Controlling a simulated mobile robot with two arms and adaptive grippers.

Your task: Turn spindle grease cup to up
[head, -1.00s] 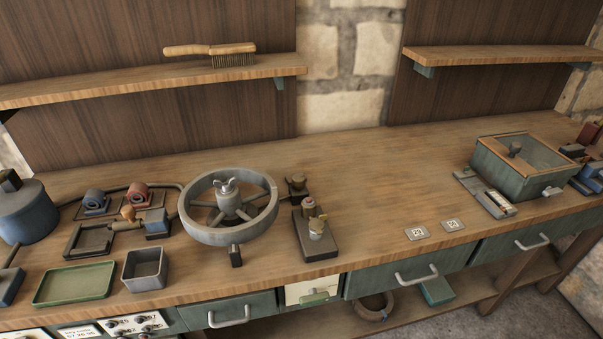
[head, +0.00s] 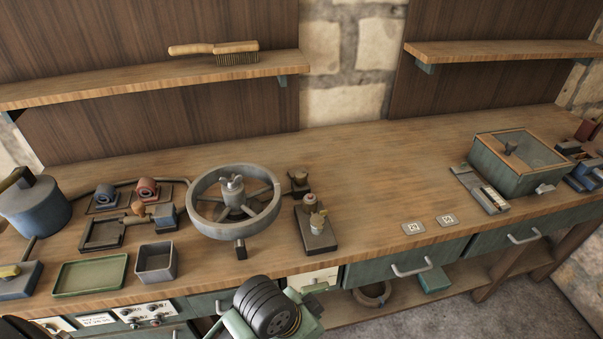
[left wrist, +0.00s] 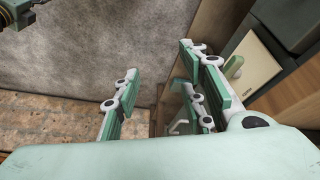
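A black ribbed part and mint parts of my arm show at the bottom of the head view. My right gripper cannot be made out in the head view.
A white panel (head: 314,280) with a green handle is in the bench front, beside drawers. A grey square tray (head: 156,262) and a green tray (head: 90,275) stand left of the wheel. A lidded green box (head: 519,165) stands at right.

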